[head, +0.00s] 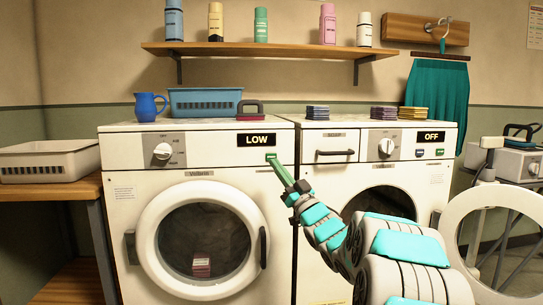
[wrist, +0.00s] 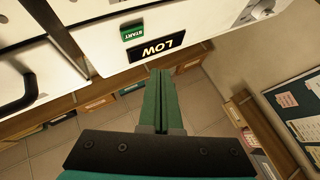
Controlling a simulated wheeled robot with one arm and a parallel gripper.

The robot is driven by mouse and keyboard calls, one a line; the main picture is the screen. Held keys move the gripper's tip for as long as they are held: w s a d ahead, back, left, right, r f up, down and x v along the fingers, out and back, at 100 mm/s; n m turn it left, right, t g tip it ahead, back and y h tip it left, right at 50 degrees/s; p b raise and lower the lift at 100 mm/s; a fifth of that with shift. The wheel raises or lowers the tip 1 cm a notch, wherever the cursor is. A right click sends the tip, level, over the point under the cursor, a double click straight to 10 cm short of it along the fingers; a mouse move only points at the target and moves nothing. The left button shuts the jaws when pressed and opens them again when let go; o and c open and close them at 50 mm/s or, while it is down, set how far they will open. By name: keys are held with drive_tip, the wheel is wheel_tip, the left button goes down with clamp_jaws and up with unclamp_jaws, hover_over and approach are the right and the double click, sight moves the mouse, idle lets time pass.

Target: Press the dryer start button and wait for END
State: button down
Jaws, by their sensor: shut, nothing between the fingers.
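The left machine (head: 120,240) has a round shut door with folded cloth (head: 201,266) behind the glass. Its display (head: 256,140) reads LOW, also in the wrist view (wrist: 157,47). A small green button (head: 270,155) sits just below the display; in the wrist view it is the green START button (wrist: 132,31). My gripper (head: 274,163) is shut and empty, its green fingertips close to the button in the head view. In the wrist view my fingertips (wrist: 160,72) appear offset from the button, past the display. I cannot tell whether they touch anything.
The right machine (head: 316,170) reads OFF, has a drawer, and its round door (head: 500,235) hangs open at right. A blue mug (head: 149,105), blue basket (head: 205,101) and folded cloths (head: 383,112) lie on top. A bottle shelf (head: 265,48) runs above.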

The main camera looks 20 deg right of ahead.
sight(271, 157)
drive_tip(key=w, duration=0.2)
drive_tip(key=w+d+p, duration=0.1)
drive_tip(key=w, duration=0.1)
drive_tip(key=shift+w+d+f, duration=0.1)
drive_tip(key=shift+w+d, duration=0.05)
drive_tip(key=shift+w, duration=0.25)
idle(1.7)
drive_tip(key=shift+w+d, duration=0.1)
drive_tip(key=shift+w, duration=0.25)
drive_tip(key=shift+w+d+p, duration=0.1)
drive_tip(key=shift+w+p, duration=0.25)
drive_tip(key=shift+p, duration=0.05)
idle(0.6)
idle(0.3)
drive_tip(key=shift+s+a+b, duration=0.2)
drive_tip(key=shift+s+b, duration=0.15)
drive_tip(key=shift+s, duration=0.4)
